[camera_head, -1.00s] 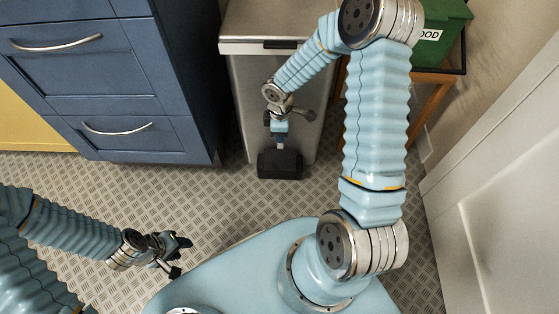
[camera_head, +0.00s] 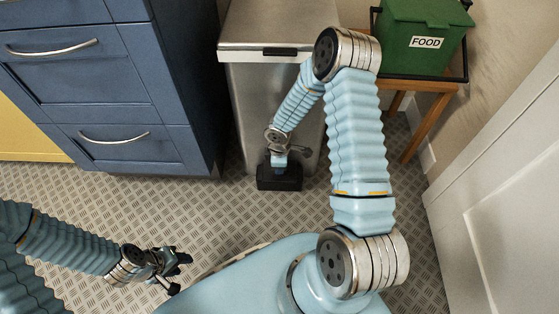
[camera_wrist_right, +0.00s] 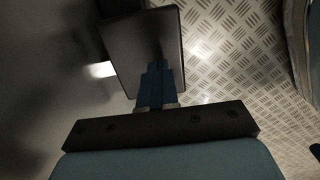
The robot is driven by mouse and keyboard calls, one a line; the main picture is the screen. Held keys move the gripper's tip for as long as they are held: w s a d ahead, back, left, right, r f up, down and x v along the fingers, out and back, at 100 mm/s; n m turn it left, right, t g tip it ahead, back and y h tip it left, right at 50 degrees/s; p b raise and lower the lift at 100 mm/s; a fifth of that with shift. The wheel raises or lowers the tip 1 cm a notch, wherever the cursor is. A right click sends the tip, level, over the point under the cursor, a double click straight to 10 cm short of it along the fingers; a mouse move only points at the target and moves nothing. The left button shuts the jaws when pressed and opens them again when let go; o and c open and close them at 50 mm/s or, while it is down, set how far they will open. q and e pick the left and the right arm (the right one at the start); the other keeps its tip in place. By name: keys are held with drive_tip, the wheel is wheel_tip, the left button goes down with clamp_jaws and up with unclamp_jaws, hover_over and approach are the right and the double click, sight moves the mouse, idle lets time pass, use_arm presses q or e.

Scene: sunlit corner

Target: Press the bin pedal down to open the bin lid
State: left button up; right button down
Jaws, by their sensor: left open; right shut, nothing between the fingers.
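The bin (camera_head: 246,103) is a tall grey metal box with a flat lid (camera_head: 262,27); the lid is down. Its black pedal (camera_head: 279,180) sticks out at the foot of the bin's front. My right gripper (camera_head: 280,163) points down at the pedal, its fingers shut and empty. In the right wrist view the blue-grey fingertips (camera_wrist_right: 157,72) overlap the dark pedal plate (camera_wrist_right: 130,45); they look to be at or just above it, and I cannot tell if they touch. My left gripper (camera_head: 182,271) is open and empty above the floor at the lower left.
Blue drawers (camera_head: 110,90) stand left of the bin. A green FOOD box (camera_head: 420,45) sits on a wooden stand (camera_head: 420,120) to the right. A white door (camera_head: 500,210) is at the far right. Patterned floor (camera_head: 215,215) is clear before the bin.

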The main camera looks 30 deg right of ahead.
sight(280, 176)
use_arm(q)
drive_tip(key=shift+f, duration=0.15)
use_arm(e)
drive_tip(key=shift+f, duration=0.75)
use_arm(q)
drive_tip(key=shift+f, duration=0.1)
use_arm(e)
drive_tip(key=shift+f, duration=0.1)
